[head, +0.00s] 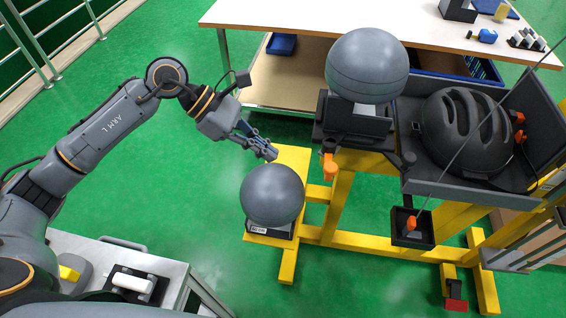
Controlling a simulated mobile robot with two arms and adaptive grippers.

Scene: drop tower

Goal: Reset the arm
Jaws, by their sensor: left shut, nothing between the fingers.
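My left arm (112,120) reaches in from the left, raised and bent at the elbow. Its gripper (270,153) is shut and empty, just above and left of the yellow stand, close to a grey ball (272,193). I cannot tell whether it touches anything. That ball rests on a small dark base on the yellow frame (287,265). A second grey ball (367,65) sits higher, on a black holder (352,122). My right gripper is not in view.
A black helmet (466,130) lies in a grey tray (470,194) at the right. A black box with an orange knob (411,224) hangs below. A white-topped workbench (300,14) stands behind. A small table (120,262) is at lower left. Green floor is open between.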

